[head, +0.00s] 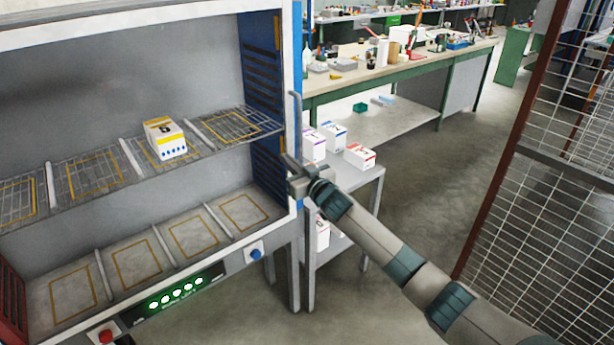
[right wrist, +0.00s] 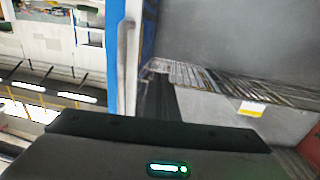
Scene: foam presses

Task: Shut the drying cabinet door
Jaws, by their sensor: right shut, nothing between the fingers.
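The drying cabinet (head: 130,17) stands open on the left in the head view, its shelves exposed. A narrow white and blue upright (head: 297,45) at its right front edge appears to be the door seen nearly edge-on; I cannot tell its exact angle. A thin grey vertical handle (head: 296,120) runs along it and also shows in the right wrist view (right wrist: 125,65). My right gripper (head: 294,172) is shut and empty, close to the handle's lower end; I cannot tell whether they touch. My left gripper is out of view.
A white box with a yellow label (head: 166,139) stands on the upper wire shelf. A grey side table (head: 368,178) with several boxes stands just right of the cabinet. A wire mesh fence (head: 545,170) is at the right. The floor between is clear.

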